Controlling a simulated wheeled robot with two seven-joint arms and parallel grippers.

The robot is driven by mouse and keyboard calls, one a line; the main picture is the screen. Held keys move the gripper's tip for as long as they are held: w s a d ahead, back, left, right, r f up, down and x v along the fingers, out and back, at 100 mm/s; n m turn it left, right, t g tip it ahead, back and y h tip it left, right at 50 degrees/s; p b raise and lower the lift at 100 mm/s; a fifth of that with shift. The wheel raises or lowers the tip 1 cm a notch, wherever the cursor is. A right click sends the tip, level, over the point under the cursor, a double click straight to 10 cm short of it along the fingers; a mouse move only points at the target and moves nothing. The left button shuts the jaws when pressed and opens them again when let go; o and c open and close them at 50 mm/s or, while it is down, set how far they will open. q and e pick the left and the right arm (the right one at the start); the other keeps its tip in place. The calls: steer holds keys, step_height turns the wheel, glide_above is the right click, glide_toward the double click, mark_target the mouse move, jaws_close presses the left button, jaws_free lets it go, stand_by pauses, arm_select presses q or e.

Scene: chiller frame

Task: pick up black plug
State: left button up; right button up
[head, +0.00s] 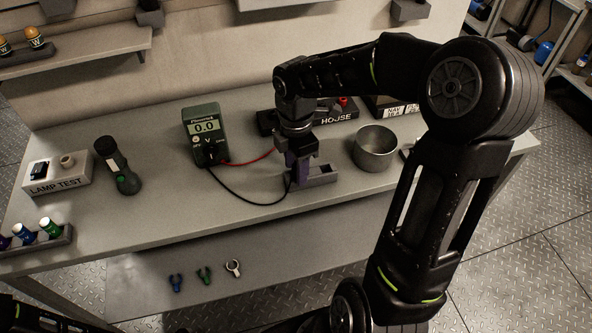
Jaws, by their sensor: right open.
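The multimeter (204,135) stands on the workbench, its display reading 0.0. A black lead (240,198) and a red lead (250,161) run from it to the right. The black lead curves over the bench toward my right gripper (301,176). The black plug itself cannot be made out; the lead's far end is lost against the dark fingers. My left gripper is not in view.
A metal bowl (375,148) stands right of the gripper. A labelled black box (340,112) lies behind it. A flashlight (118,166) and a LAMP TEST box (57,173) are at left. The bench (165,215) is clear in front of the multimeter.

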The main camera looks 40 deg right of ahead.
steer(key=shift+c, duration=0.5)
jaws_close()
steer(key=shift+r, duration=0.1)
step_height(320, 180, up, 10)
steer(key=shift+f+b, duration=0.1)
steer(key=shift+b, duration=0.25)
stand_by(0.7)
